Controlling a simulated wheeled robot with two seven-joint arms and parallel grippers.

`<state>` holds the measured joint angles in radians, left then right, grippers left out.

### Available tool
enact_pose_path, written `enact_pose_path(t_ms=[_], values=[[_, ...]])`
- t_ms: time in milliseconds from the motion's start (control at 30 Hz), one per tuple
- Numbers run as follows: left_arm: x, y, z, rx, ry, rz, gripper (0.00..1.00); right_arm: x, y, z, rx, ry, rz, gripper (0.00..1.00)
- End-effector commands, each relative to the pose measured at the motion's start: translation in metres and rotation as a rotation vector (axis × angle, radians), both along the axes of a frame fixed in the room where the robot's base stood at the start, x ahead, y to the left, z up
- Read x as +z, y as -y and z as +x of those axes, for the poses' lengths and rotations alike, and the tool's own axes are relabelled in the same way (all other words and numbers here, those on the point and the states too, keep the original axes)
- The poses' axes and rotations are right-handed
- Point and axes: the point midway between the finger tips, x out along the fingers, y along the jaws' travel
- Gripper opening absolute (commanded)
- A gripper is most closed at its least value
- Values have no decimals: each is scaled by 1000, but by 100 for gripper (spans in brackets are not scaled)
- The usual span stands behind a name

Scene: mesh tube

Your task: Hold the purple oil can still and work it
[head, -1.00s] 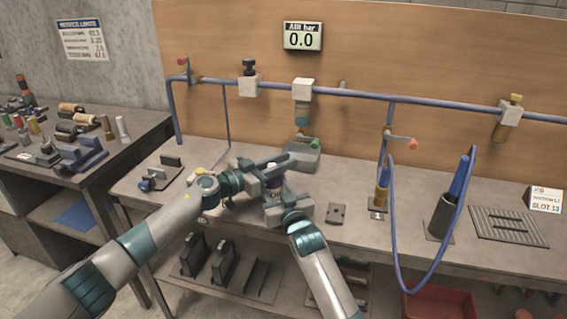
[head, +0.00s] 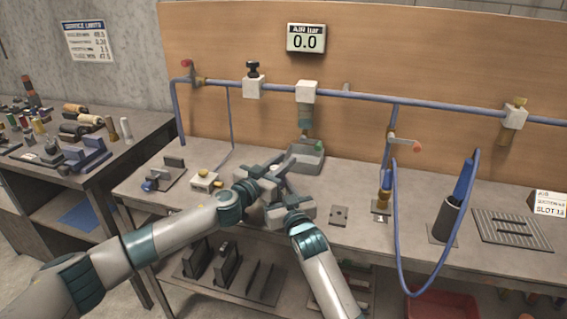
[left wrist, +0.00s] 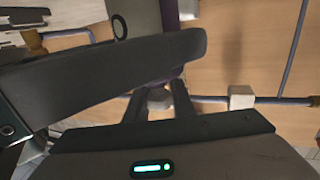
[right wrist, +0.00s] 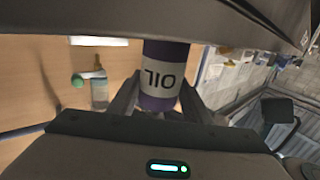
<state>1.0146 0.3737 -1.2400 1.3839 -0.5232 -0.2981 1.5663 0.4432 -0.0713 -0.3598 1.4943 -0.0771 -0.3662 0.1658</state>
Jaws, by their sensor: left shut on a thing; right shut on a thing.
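The purple oil can (right wrist: 160,60) has a white label reading OIL, upside down in the right wrist view. It stands between the fingers of my right gripper (right wrist: 158,97), which is shut on it. My left gripper (head: 272,173) is just above and behind the right gripper in the head view. In the left wrist view its fingers close around a small pale part (left wrist: 160,98), which looks like part of the can; purple shows beyond it. In the head view the two grippers hide most of the can.
A grey tray-like block (head: 305,158) stands behind the grippers. A small white box with a yellow knob (head: 205,181) is to their left, and a small plate (head: 338,215) to their right. A blue hose (head: 398,250) hangs over the bench front. The air display (head: 306,38) reads 0.0.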

Motion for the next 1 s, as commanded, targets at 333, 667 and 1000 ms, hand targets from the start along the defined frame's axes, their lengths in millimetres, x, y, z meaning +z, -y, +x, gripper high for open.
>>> enact_pose_path(t_ms=[333,667,1000], values=[[2,0,0,-2,2,-2,41,-3,0,0,0,-4,-4,16],[0,-2,-2,-1,1,-1,41,-2,1,0,-1,-3,-3,16],[0,-21,-28,-2,0,-1,41,-2,1,0,-1,-3,-3,16]])
